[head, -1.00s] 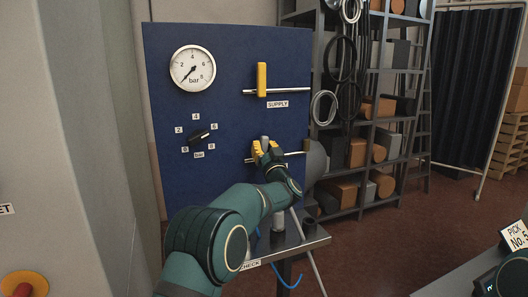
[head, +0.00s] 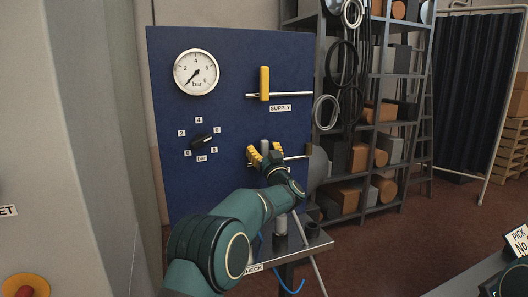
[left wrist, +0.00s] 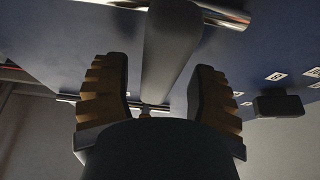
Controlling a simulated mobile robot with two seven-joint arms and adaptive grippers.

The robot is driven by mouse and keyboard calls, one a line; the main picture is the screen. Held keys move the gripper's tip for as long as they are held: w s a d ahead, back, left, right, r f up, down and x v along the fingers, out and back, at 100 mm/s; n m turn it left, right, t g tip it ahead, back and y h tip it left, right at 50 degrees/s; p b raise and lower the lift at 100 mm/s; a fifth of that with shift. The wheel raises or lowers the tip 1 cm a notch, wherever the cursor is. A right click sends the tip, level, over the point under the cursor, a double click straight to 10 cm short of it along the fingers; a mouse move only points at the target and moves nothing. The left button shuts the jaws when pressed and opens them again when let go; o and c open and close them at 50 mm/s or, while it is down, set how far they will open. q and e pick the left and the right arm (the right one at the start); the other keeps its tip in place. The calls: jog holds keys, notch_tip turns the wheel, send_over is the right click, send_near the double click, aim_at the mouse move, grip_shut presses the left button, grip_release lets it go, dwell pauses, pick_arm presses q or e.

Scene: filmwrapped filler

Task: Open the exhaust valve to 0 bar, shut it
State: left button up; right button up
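The blue panel (head: 230,120) carries a round pressure gauge (head: 197,73); its needle points to the lower left, near the 0 end. The lower valve's grey lever (head: 265,145) stands upright across a horizontal pipe (head: 297,157); its label is hidden by my arm. My left gripper (head: 266,156) is at this lever, its two yellow-tan fingers on either side. In the left wrist view the fingers of my left gripper (left wrist: 157,105) are apart, with the grey lever (left wrist: 170,45) between them and gaps on both sides. My right gripper is not in view.
Above is the supply valve's upright yellow handle (head: 264,83). A black selector knob (head: 203,140) sits left of my gripper. A small metal table (head: 300,246) stands below the panel. Shelving (head: 375,110) is to the right; the floor beside it is open.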

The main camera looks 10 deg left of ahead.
pick_arm(q)
jog(key=shift+d+f, duration=0.1)
jog(key=shift+d, duration=0.05)
jog(key=shift+s+d+f, duration=0.2)
jog(key=shift+s+d, duration=0.05)
jog(key=shift+s, duration=0.05)
jog(key=v, duration=1.1)
jog(key=shift+s, duration=0.15)
jog(key=shift+r, duration=0.1)
